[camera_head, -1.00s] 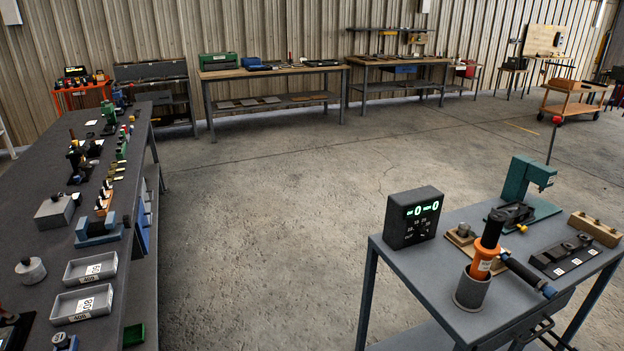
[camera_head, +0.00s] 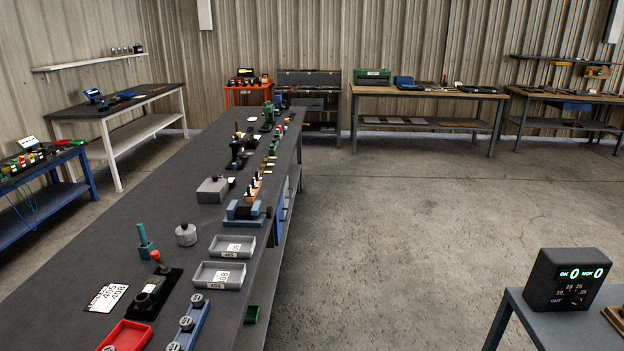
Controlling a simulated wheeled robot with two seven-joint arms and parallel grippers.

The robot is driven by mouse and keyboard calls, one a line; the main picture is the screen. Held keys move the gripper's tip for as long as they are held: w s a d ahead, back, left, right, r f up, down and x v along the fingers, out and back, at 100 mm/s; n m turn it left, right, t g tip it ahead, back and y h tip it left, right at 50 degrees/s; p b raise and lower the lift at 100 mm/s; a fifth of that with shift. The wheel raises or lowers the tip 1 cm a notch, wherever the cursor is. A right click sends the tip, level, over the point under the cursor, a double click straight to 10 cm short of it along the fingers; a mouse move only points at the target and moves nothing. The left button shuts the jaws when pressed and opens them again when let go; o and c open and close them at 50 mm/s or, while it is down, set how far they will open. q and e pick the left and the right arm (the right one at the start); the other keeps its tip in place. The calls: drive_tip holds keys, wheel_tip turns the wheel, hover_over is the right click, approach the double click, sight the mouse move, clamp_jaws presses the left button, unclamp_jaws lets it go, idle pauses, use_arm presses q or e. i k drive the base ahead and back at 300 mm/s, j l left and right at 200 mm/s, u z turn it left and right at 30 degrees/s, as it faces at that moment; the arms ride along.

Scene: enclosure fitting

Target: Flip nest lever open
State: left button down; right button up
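A small black fixture (camera_head: 152,293) with a round socket and a short red-knobbed lever (camera_head: 157,258) stands near the front of the long dark workbench (camera_head: 75,268), left of the grey trays. It looks like the nest with its lever. The lever stands up from the far part of the base, leaning slightly. Whether it is locked or open cannot be told at this size. Neither of my grippers shows in the head view.
Grey trays (camera_head: 220,274) (camera_head: 232,246), a card (camera_head: 107,298), a teal stand (camera_head: 145,243), a grey knobbed cylinder (camera_head: 186,235), a red tray (camera_head: 125,337) and a blue rack (camera_head: 189,327) surround the fixture. Open floor (camera_head: 400,240) lies right of the bench. A display box (camera_head: 565,280) stands at right.

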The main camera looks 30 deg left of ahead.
sight(166, 271)
drive_tip(key=l+u, duration=0.15)
drive_tip(key=u, duration=0.3)
drive_tip(key=i+l+u, duration=0.1)
drive_tip(key=u, duration=0.4)
drive_tip(key=k+l, duration=0.05)
drive_tip(key=l, duration=0.05)
